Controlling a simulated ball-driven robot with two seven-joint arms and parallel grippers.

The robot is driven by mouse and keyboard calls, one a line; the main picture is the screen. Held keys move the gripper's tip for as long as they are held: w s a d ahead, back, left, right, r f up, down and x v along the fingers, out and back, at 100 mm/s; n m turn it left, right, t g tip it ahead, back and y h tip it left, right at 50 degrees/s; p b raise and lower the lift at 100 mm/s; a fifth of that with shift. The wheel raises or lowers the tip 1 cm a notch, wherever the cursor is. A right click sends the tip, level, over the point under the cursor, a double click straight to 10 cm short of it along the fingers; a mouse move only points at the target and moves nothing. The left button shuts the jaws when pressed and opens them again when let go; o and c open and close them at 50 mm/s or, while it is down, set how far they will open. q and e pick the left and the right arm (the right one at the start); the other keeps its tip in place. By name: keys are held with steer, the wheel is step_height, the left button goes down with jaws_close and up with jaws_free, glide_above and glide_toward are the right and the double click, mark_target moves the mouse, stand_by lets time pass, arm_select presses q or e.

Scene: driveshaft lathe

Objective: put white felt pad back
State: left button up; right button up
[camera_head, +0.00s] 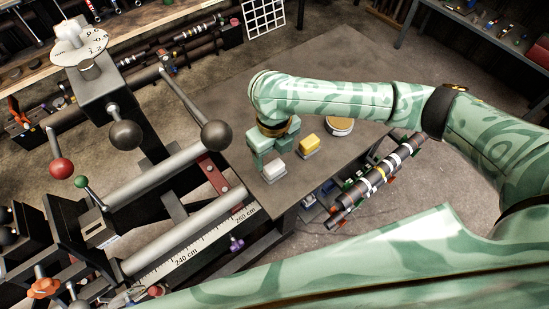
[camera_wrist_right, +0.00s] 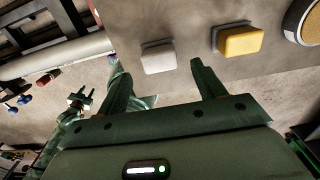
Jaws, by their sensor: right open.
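The white felt pad (camera_head: 273,170) is a small rounded block on the grey tabletop, near its left edge. It also shows in the right wrist view (camera_wrist_right: 158,58), just beyond the fingertips and between their lines. My right gripper (camera_head: 270,152) is open and empty, close to the pad on its far side in the head view. In the right wrist view its two fingers (camera_wrist_right: 157,70) are spread wide, and I see no contact with the pad.
A yellow pad (camera_head: 308,145) lies right of the white one, with a round tin (camera_head: 339,125) beyond. The lathe, with its bars, ball handles and ruler (camera_head: 190,252), stands left. A banded dark shaft (camera_head: 377,180) is at the right. The far tabletop (camera_head: 255,85) is clear.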

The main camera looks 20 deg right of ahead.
mark_target(274, 164)
step_height(274, 164, up, 6)
steer(key=p, duration=0.1)
stand_by(1.3)
